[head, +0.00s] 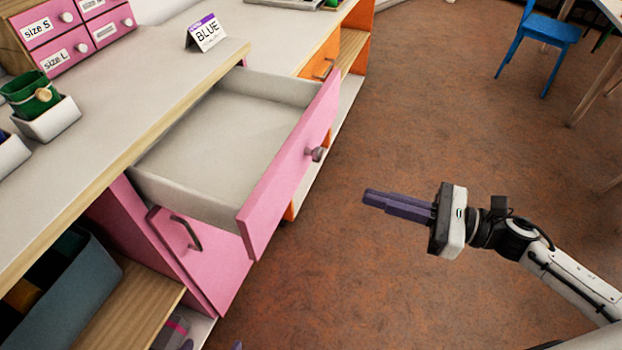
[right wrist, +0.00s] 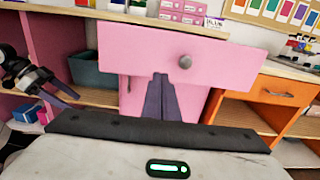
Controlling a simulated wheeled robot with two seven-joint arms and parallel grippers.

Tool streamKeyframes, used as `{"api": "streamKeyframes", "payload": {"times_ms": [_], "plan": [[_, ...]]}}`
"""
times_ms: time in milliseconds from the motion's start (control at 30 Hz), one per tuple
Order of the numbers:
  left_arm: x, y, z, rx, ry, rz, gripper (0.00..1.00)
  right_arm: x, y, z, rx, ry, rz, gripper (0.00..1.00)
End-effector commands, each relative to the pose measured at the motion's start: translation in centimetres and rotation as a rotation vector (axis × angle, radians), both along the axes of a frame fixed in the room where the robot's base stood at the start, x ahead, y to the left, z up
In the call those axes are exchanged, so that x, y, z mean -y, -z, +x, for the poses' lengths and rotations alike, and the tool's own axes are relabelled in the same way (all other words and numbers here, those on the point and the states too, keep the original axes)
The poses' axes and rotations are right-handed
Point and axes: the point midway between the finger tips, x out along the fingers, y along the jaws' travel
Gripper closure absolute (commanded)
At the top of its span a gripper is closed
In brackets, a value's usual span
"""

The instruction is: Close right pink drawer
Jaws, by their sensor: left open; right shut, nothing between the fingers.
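The pink drawer (head: 283,178) is pulled well out of the cabinet under the white worktop, and its tray looks empty. Its front carries a round grey knob (head: 316,154). In the right wrist view the pink front (right wrist: 140,55) and knob (right wrist: 185,62) face me. My right gripper (head: 368,197) is shut and empty, to the right of the drawer front and apart from it, fingers pointing toward it. Its fingers (right wrist: 160,82) show below the knob in the right wrist view. My left gripper (right wrist: 45,92) is open at the left of the right wrist view, away from the drawer.
A pink cabinet door (head: 190,250) with a dark handle is below the drawer. An open shelf with a grey-blue bin (head: 60,300) is at lower left. Orange drawers (head: 322,62) stand beyond. The floor (head: 430,120) in front is clear; a blue chair (head: 540,30) is far right.

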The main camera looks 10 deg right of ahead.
Motion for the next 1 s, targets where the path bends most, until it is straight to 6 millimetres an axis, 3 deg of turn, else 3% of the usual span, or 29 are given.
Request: {"api": "streamKeyframes", "payload": {"times_ms": [600,800,1000], "plan": [[0.0,-1.5,0.5,0.007,0.001,0.004,0.29,-9.5,-0.3,6.5,0.001,0.002,0.004,1.0],[-0.1,-1.2,0.2,-0.003,-0.002,0.004,0.29,-11.0,-0.1,7.4,-0.001,0.002,0.003,1.0],[-0.1,-1.1,0.0,-0.007,-0.003,0.004,0.29,-11.3,0.0,7.7,-0.001,0.003,0.003,1.0]]}}
